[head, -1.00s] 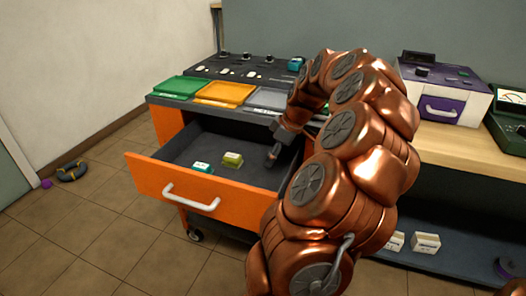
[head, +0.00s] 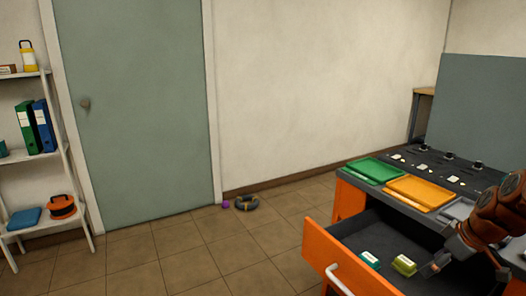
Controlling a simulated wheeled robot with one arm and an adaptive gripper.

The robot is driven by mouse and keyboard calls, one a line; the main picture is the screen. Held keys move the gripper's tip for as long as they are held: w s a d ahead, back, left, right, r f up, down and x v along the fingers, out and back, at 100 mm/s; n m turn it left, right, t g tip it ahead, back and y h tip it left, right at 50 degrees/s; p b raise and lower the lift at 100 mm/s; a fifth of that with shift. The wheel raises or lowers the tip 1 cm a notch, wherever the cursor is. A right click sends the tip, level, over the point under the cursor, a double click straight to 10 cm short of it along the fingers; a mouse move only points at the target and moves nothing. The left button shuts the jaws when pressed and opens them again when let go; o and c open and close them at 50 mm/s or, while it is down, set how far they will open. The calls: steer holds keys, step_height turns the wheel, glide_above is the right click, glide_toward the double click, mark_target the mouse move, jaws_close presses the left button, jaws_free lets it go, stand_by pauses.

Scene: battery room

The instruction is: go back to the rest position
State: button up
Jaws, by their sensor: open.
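My gripper (head: 434,266) is at the right of the head view, at the end of my copper-coloured arm. It is open and holds nothing. It is over the open orange drawer (head: 318,250), just right of a yellow-green block (head: 404,265). A teal block with a white top (head: 370,260) lies left of that block in the drawer. Most of my arm is cut off by the right edge of the picture.
Green (head: 374,170) and orange (head: 420,192) trays sit on the bench above the drawer. A dark ring (head: 247,203) and a small purple object (head: 225,204) lie on the floor by the wall. A shelf (head: 40,153) stands left of the closed door (head: 135,110). The middle floor is clear.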

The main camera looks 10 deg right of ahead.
steer(key=w+a+r+n+p, duration=0.1)
steer(key=w+a+r+p, duration=0.2)
steer(key=a+r, duration=0.45)
steer(key=s+a+f+g, duration=0.2)
steer(key=a, duration=1.3)
steer(key=s+a+f+m+g+h+b, duration=0.1)
steer(key=s+a+f+m+g+b, duration=0.1)
steer(key=s+a+f, duration=0.35)
steer(key=s+a+f+m+g+b, duration=0.1)
steer(key=s+a+f+m+b, duration=0.15)
steer(key=s, duration=0.55)
steer(key=s+a+f+m+g+h+b, duration=0.1)
steer(key=s+a+f+g+b, duration=0.1)
steer(key=s+a+f, duration=0.3)
step_height(320, 180, up, 25)
steer(key=s+d+p, duration=0.1)
steer(key=s+p, duration=0.1)
steer(key=p, duration=2.1)
steer(key=shift+s+d+r+t, duration=0.2)
steer(key=shift+s+t, duration=0.1)
steer(key=shift+s, duration=0.05)
